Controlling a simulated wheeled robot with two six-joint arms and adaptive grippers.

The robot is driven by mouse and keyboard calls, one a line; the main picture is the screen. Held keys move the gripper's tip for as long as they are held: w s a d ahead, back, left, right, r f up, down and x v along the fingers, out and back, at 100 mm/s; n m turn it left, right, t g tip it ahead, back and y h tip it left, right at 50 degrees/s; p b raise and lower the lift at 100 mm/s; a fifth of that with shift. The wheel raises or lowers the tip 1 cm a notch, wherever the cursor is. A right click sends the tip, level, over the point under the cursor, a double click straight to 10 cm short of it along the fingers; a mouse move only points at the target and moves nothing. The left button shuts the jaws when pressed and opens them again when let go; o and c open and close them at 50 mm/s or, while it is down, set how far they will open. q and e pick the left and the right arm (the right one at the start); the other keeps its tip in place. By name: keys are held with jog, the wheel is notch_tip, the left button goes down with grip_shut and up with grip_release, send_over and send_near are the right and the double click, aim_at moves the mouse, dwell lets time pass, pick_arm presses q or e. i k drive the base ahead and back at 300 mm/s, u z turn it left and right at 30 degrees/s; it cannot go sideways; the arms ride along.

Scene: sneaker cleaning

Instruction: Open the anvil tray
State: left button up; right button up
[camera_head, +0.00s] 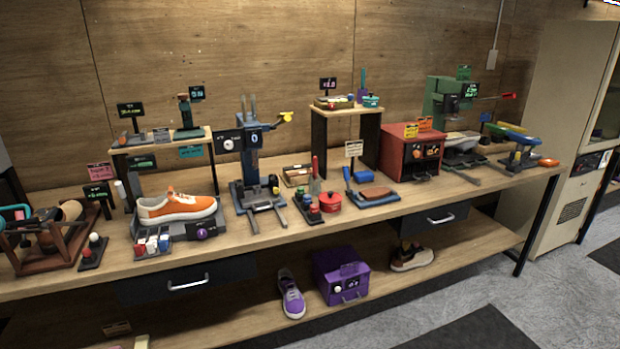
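No part clearly marked as an anvil tray shows. A blue upright press (252,155) with a yellow handle stands mid-bench, with two prongs reaching forward at its base. A green press (446,101) with a red-tipped lever stands at the right. A pale tray-like part (463,141) lies under its head, and I cannot tell whether it is open or shut. An orange sneaker (177,207) rests on a dark stand at the left of the bench. Neither of my grippers is in view.
The wooden bench (330,228) has two dark drawers, left (188,281) and right (434,219), both looking shut. A red box (409,152) stands near the green press. A purple box (340,275) and purple sneaker (291,295) are on the lower shelf. Floor is free at the right front.

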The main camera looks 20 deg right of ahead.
aim_at(258, 196)
jog(key=z, duration=0.6)
jog(key=i, duration=0.65)
jog(key=z, duration=0.35)
jog(key=i, duration=1.1)
jog(key=u, duration=2)
jog(key=k, duration=0.9)
jog(key=z, duration=1.1)
jog(key=i, duration=0.5)
jog(key=u, duration=0.05)
